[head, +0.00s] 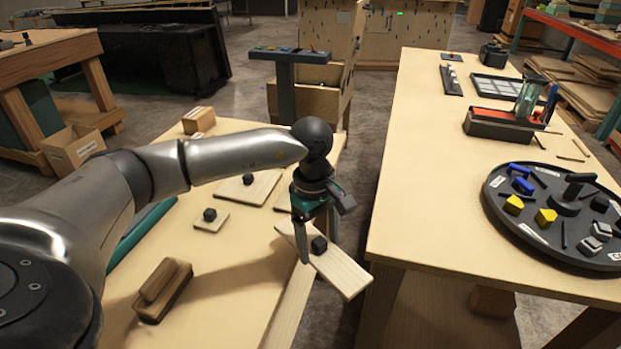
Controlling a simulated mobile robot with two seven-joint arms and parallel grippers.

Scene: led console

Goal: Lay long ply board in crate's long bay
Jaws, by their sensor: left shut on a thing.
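A long pale ply board (345,273) with a dark knob (319,244) is held in the gap between the two benches, past the left bench's right edge. It slants from upper left to lower right. My left gripper (312,248) points down and is shut on the board at its knob; the far finger is mostly hidden. I cannot pick out the crate with its long bay for sure; an open wooden box (306,102) stands at the back, its inside largely hidden. My right gripper is not in view.
The left bench (235,285) bears a knobbed board (262,188), a small knobbed board (211,225) and a wooden block (160,292). The right bench (425,190) holds a round dark tray (520,228) and a red-topped box (500,127); its left side is clear.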

